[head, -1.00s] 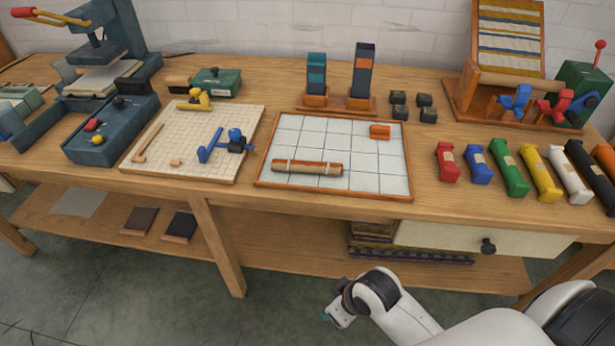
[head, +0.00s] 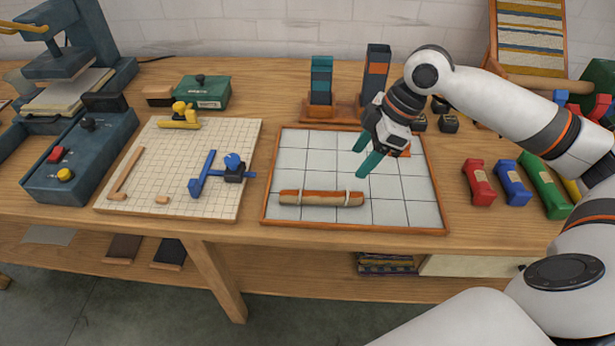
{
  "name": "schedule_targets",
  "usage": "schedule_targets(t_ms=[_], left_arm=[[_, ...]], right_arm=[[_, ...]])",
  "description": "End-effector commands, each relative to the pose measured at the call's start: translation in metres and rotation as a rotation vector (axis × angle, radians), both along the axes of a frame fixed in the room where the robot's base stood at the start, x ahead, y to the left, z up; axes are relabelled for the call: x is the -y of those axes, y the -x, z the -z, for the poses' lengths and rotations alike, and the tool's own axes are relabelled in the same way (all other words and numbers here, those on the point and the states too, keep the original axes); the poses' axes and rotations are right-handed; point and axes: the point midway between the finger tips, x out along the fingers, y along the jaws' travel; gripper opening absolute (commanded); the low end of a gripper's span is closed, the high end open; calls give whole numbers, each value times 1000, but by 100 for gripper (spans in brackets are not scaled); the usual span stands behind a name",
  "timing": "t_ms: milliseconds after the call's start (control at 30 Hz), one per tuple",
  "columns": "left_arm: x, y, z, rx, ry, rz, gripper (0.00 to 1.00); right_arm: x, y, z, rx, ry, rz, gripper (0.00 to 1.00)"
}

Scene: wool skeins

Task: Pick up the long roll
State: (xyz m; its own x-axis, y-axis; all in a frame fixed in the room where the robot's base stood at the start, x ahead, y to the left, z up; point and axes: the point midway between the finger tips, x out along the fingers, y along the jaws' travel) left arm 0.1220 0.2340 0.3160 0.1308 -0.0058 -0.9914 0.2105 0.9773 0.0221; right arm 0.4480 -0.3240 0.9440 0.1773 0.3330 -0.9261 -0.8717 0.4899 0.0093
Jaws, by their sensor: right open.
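The long roll (head: 321,198) lies lengthwise near the front of the orange-framed white grid tray (head: 316,158). It is tan and orange-brown, with a pale band near each end. My right gripper (head: 366,159) is open and empty above the tray, behind and to the right of the roll and apart from it. Its green fingers point down and to the left. My left gripper is not in view.
A short orange block (head: 404,153) is partly hidden behind my right gripper. A cream grid board (head: 176,177) with blue and yellow tools lies left of the tray. Two upright holders (head: 321,80) stand behind it. Red (head: 479,182) and blue (head: 513,183) skeins lie to the right.

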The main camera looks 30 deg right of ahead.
Motion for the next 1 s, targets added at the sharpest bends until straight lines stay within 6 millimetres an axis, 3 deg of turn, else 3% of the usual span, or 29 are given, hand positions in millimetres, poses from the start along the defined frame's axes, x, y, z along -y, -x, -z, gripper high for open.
schedule_targets(t_ms=[100,300,367,467,733,1000], left_arm=[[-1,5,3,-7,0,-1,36],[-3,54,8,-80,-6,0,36],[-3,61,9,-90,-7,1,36],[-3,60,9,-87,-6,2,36],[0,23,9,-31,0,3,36],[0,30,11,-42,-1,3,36]], right_arm=[[-5,-2,15,-4,-2,-2,56],[-17,-9,47,-2,-3,1,56],[-19,-10,53,-3,-3,1,56],[-21,-11,59,-2,-2,1,56],[-37,-17,89,-2,-4,-1,56],[-42,-20,107,0,0,0,56]])
